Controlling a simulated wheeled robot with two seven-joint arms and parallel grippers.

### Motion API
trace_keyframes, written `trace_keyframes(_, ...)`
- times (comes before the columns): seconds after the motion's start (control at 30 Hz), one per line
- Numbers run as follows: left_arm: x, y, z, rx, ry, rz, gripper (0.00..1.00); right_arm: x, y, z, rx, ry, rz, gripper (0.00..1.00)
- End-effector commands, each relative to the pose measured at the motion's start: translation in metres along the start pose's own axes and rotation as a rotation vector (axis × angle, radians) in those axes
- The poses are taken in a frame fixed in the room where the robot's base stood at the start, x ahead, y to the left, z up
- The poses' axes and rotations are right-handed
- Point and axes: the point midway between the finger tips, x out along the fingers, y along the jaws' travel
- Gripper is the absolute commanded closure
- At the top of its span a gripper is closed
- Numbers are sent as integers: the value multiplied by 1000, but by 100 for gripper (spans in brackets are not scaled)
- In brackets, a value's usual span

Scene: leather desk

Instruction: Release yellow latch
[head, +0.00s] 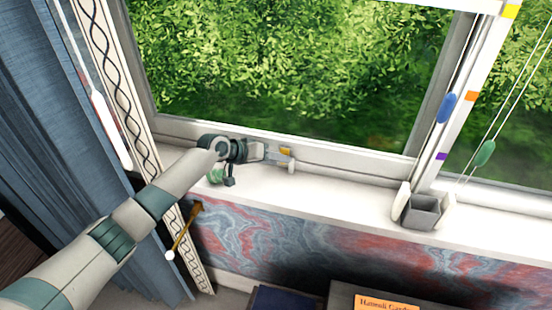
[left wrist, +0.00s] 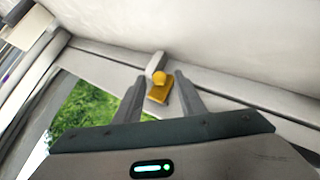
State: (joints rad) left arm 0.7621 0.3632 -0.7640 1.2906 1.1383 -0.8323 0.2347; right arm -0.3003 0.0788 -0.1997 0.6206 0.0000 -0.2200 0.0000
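The yellow latch (head: 286,151) sits on the bottom rail of the large window, with a small white block beside it. In the left wrist view the yellow latch (left wrist: 158,94) has a rounded knob at one end. My left gripper (head: 278,155) is at the rail, right at the latch. In the left wrist view its two fingers (left wrist: 160,77) are apart, one on each side of the latch. I cannot tell whether either finger touches it. My right gripper is not in view.
The white sill (head: 340,205) is mostly clear. A grey box (head: 424,212) stands on it at the right, near hanging cords with a blue tassel (head: 446,108) and a green one (head: 485,153). A blue curtain (head: 95,140) hangs at the left.

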Motion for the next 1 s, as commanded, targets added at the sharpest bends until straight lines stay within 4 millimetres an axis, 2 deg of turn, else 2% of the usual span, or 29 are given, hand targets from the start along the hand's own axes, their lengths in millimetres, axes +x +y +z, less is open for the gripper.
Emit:
trace_keyframes(0.3,1,0,0,0,0,0,64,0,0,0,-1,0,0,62)
trace_keyframes(0.4,1,0,0,0,0,0,88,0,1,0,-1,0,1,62)
trace_keyframes(0.47,1,0,0,0,0,0,100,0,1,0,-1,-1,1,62)
trace_keyframes(1.0,-4,4,-4,-51,-77,-20,100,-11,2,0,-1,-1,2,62)
